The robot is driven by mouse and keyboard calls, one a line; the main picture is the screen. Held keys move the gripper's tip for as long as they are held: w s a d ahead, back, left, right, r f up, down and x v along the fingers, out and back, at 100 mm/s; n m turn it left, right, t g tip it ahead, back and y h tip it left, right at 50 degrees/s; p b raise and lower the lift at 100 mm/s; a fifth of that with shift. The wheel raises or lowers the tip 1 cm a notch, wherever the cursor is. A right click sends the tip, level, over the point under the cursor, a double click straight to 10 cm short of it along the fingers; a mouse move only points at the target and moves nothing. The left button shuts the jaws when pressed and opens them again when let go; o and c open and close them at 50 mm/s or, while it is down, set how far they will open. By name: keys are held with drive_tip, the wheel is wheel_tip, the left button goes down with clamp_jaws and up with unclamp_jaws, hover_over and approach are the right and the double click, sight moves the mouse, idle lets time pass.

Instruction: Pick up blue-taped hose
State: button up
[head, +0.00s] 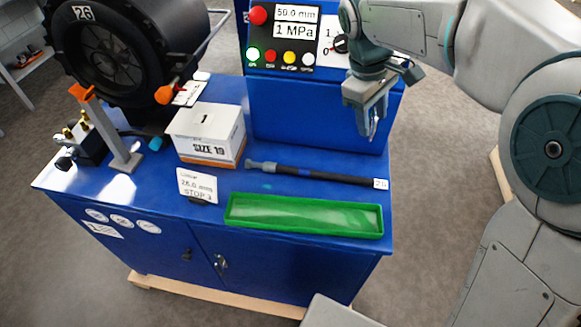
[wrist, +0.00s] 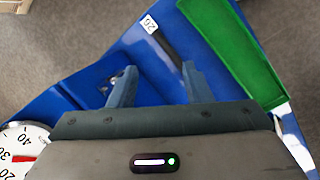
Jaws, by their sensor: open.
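A dark hose (head: 325,175) lies across the blue bench top, with a grey fitting at its left end and a white number tag (head: 381,183) at its right end. In the wrist view the two fingers of my gripper (wrist: 160,78) are spread. Part of the hose (wrist: 166,45) and its tag (wrist: 149,24) show beyond the fingertips; the rest is hidden behind the right finger.
A green tray (head: 232,212) lies in front of the hose. A white box (head: 206,134) and a card (head: 197,186) stand to its left. The blue control panel (head: 300,110) rises behind it. A black crimper (head: 110,50) and an orange-topped stand (head: 105,130) are at left.

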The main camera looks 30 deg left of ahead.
drive_tip(key=a+f+n+b, duration=0.1)
drive_tip(key=a+f+n, duration=0.35)
drive_tip(key=a, duration=0.55)
drive_tip(key=n+h+b, duration=0.1)
drive_tip(key=n+h, duration=0.1)
drive_tip(key=n, duration=0.1)
approach(309, 173)
drive_tip(key=f, duration=0.1)
drive_tip(key=w+f, duration=0.1)
drive_tip(key=f, duration=0.1)
drive_tip(key=shift+w, duration=0.1)
drive_tip(key=shift+s+p+x, duration=0.15)
drive_tip(key=shift+p+x, duration=0.25)
drive_tip(key=shift+x, duration=0.9)
drive_tip(key=shift+s+p+x, duration=0.1)
drive_tip(key=shift+p+x, duration=0.3)
drive_tip(key=shift+x, duration=0.95)
drive_tip(key=shift+a, duration=0.1)
clamp_jaws()
